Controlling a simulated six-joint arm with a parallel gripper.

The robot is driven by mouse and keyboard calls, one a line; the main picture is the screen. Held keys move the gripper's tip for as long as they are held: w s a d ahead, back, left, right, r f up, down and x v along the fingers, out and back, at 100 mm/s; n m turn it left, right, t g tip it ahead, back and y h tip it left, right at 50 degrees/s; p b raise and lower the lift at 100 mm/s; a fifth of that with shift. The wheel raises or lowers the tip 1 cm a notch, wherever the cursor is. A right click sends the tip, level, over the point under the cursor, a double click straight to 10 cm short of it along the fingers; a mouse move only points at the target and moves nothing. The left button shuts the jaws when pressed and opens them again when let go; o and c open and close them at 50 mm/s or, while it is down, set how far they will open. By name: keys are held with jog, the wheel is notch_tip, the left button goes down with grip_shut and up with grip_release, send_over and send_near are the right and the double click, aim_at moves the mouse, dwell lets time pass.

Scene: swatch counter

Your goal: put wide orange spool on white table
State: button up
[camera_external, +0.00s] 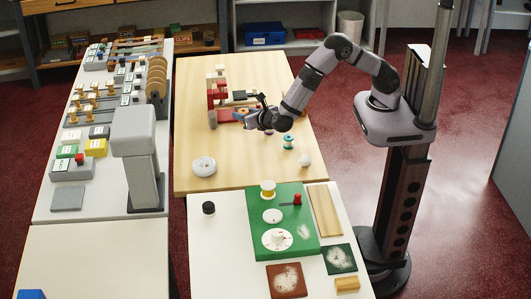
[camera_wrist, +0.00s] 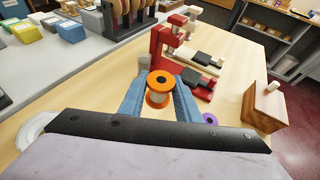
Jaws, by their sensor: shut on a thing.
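The wide orange spool (camera_wrist: 158,88) has orange flanges and a pale middle and stands between my gripper's blue fingers in the wrist view. My gripper (camera_wrist: 160,98) is shut on it. In the external view my gripper (camera_external: 246,118) is over the wooden table, beside a red and white stand, and the orange spool (camera_external: 239,116) shows only as a small patch at the fingertips. I cannot tell whether the spool touches the wood. The white table (camera_external: 215,250) is at the front, with a green board on it.
A white ring (camera_external: 204,166), a teal spool (camera_external: 288,142) and a white ball (camera_external: 305,160) are on the wooden table (camera_external: 240,176). The green board (camera_external: 302,247), a black cylinder (camera_external: 208,208) and swatches occupy the white table. Its left front part is clear. The red stand (camera_wrist: 160,50) is close to my fingers.

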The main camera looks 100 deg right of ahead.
jog(key=b, duration=0.2)
send_over(244, 136)
jog(key=shift+f+p, duration=1.1)
jog(key=shift+f, duration=4.1)
jog(key=shift+f, duration=0.15)
jog(key=o, duration=1)
